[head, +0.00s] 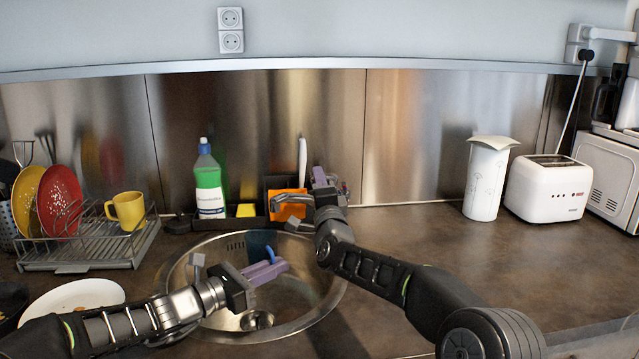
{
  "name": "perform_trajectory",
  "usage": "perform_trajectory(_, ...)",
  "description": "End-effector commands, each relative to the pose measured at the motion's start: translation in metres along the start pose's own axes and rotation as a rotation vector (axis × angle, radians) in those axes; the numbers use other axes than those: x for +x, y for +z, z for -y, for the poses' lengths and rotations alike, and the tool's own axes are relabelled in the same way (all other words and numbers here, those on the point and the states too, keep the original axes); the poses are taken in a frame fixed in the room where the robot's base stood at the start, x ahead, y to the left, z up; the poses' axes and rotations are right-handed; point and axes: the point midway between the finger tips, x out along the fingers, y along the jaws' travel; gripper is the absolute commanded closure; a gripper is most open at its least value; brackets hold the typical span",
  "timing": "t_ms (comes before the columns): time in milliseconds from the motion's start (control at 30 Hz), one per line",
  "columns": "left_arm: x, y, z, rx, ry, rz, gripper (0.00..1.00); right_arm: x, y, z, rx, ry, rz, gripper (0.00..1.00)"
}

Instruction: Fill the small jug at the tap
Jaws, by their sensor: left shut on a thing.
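My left gripper (268,270), with purple fingers, is over the round steel sink (312,310). It is shut on a small blue thing (264,250), of which only a curved part shows. I cannot tell whether this is the small jug. My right gripper (322,180) is at the back of the sink, beside the sponge holder. Its fingers point away from me, and I cannot tell whether they are open.
A dish rack (90,250) with plates and a yellow cup (127,210) stands left. A green soap bottle (209,185) is behind the sink. A white canister (487,180) and toaster (546,187) stand right. A white plate (75,298) is front left. The right counter's middle is clear.

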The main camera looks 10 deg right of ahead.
Motion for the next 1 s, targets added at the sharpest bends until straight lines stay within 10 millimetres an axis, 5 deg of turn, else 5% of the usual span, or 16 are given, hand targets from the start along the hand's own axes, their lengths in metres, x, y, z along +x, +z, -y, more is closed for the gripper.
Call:
perform_trajectory(267,0.0,0.0004,0.0,0.0,0.0,0.001,1.0,0.0011,-0.0002,0.0003,0.0,0.0,0.0,0.71)
perform_trajectory(633,0.0,0.0004,0.0,0.0,0.0,0.001,1.0,0.001,-0.0002,0.0004,0.0,0.0,0.0,0.99)
perform_trajectory(1000,0.0001,0.0004,0.0001,0.0,0.0,0.001,1.0,0.0009,0.0,0.0007,0.001,-0.001,0.0,1.0)
